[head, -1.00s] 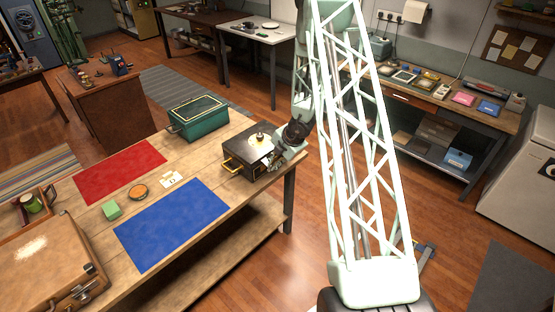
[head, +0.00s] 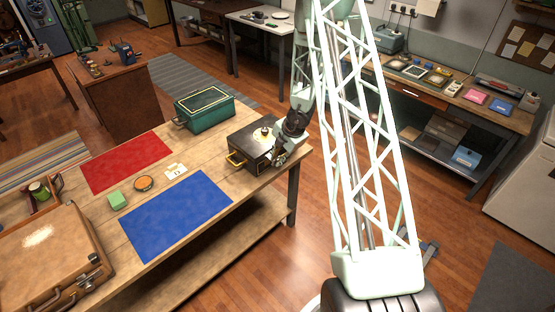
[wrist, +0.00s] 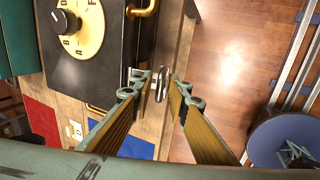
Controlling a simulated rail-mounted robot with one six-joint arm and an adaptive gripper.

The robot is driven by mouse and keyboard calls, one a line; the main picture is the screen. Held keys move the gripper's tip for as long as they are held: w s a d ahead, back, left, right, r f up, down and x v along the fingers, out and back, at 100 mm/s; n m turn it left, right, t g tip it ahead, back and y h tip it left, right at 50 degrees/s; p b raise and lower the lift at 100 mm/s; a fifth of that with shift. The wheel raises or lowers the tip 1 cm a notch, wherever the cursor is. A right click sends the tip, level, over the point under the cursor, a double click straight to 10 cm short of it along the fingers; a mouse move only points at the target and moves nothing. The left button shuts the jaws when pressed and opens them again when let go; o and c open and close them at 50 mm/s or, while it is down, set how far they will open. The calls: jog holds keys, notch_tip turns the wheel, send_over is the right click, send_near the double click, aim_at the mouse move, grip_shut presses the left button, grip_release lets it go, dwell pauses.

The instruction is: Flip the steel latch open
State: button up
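The black box (head: 238,142) with a brass handle and a lettered dial stands at the right end of the wooden table. In the wrist view the box (wrist: 115,60) fills the upper left, with its pale yellow dial (wrist: 80,28). The small steel latch (wrist: 161,82) is on the box's right side. My gripper (wrist: 167,88) is open, its two fingers apart with the latch between or just beyond their tips. I cannot tell whether either finger touches it. In the head view my gripper (head: 279,158) is at the box's right side and the latch is hidden.
A green box (head: 207,114) stands behind and left of the black box. Open floor lies to the right of the table.

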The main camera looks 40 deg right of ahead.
jog(key=shift+r, duration=0.1)
dwell(0.3)
jog(key=v, duration=1.1)
jog(key=shift+s+r, duration=0.2)
jog(key=shift+r, duration=0.15)
jog(key=shift+r, duration=0.1)
dwell(1.1)
